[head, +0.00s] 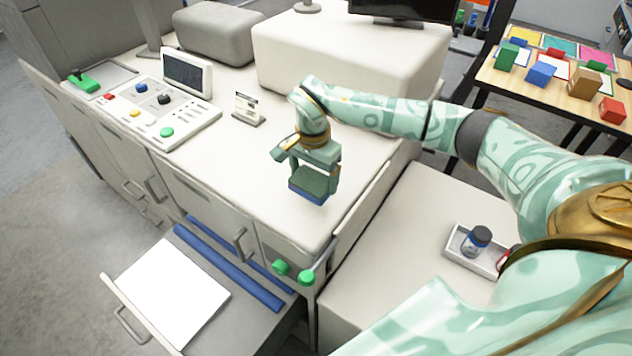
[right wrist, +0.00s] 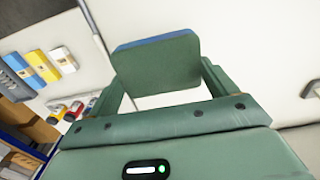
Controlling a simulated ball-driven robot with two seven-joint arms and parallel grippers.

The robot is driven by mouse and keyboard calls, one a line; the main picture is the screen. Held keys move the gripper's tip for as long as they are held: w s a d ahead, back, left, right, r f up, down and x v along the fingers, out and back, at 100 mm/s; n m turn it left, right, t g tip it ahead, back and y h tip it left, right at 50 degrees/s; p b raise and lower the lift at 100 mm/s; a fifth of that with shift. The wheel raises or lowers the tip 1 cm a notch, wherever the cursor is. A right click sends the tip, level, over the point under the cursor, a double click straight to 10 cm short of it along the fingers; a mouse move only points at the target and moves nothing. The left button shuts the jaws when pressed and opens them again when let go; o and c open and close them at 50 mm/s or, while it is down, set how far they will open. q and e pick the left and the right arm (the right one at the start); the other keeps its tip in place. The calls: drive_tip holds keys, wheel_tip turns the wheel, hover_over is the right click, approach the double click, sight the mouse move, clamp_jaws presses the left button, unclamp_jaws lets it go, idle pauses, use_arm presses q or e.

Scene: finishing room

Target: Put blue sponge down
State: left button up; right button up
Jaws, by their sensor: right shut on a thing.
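The blue sponge (head: 307,193) is a flat block with a blue side and a dark green side. My right gripper (head: 314,180) is shut on it over the white counter (head: 355,157), near the counter's front edge. In the right wrist view the sponge (right wrist: 157,65) sits between the two fingers of the right gripper (right wrist: 165,85), its green face toward the camera and a blue strip along its top edge. I cannot tell whether the sponge touches the counter. My left gripper is not in view.
A control panel (head: 180,118) with buttons and a small sign (head: 248,108) stand left of the gripper. An open drawer (head: 122,297) juts out below the counter. A tray (head: 456,243) with a dark-lidded jar (head: 477,240) is at right. Counter around the gripper is clear.

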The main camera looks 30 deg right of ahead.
sight(317, 176)
drive_tip(key=shift+d+f, duration=0.25)
drive_tip(key=shift+f, duration=0.05)
drive_tip(key=f, duration=0.3)
drive_tip(key=shift+w+d+f, duration=0.1)
drive_tip(key=shift+d+f, duration=0.15)
drive_tip(key=shift+f, duration=0.05)
drive_tip(key=o, duration=0.7)
drive_tip(key=shift+f, duration=0.1)
drive_tip(key=shift+r, duration=0.25)
wheel_tip(317, 176, up, 12)
drive_tip(key=shift+f, duration=0.1)
